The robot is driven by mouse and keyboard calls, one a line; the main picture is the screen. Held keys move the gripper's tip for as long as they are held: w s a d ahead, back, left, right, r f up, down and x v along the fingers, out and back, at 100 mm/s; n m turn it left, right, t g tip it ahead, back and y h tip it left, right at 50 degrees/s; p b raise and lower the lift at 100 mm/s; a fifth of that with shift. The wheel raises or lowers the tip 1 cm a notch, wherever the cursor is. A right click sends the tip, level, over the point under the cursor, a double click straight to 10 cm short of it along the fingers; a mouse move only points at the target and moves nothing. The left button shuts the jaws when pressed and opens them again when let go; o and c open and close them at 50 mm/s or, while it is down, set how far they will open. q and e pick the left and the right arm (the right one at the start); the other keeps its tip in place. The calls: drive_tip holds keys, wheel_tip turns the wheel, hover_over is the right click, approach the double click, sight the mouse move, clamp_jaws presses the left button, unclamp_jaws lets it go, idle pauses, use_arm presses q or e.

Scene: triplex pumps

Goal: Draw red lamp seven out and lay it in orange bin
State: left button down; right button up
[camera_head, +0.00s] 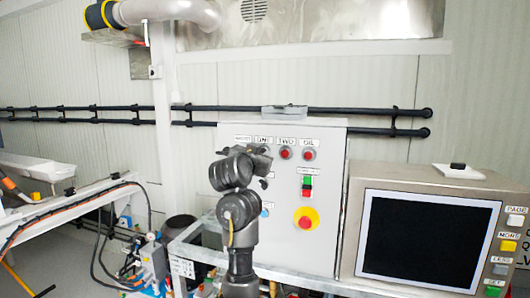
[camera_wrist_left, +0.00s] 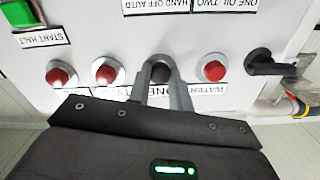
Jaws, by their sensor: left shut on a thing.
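My left gripper (camera_head: 262,152) is in front of the upper part of a light grey control cabinet (camera_head: 318,175). In the left wrist view, which is upside down, the fingers (camera_wrist_left: 162,80) are shut on a red lamp (camera_wrist_left: 159,72) in the cabinet's row of lamps. The held lamp looks dark between the fingers and still sits at the panel face. No number seven is readable. Other red lamps stand beside it: one (camera_wrist_left: 213,70) on one side, two (camera_wrist_left: 107,71) on the other. No orange bin is in view. My right gripper is not in view.
A red-and-yellow stop button (camera_head: 306,219) and green and red push buttons (camera_head: 307,186) sit lower on the cabinet. A black selector handle (camera_wrist_left: 270,63) is close to the lamp row. A screen unit (camera_head: 424,240) stands right of the cabinet.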

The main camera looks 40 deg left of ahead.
use_arm(q)
drive_tip(key=p+v, duration=0.4)
drive_tip(key=v, duration=0.3)
idle(1.1)
drive_tip(key=shift+f, duration=0.1)
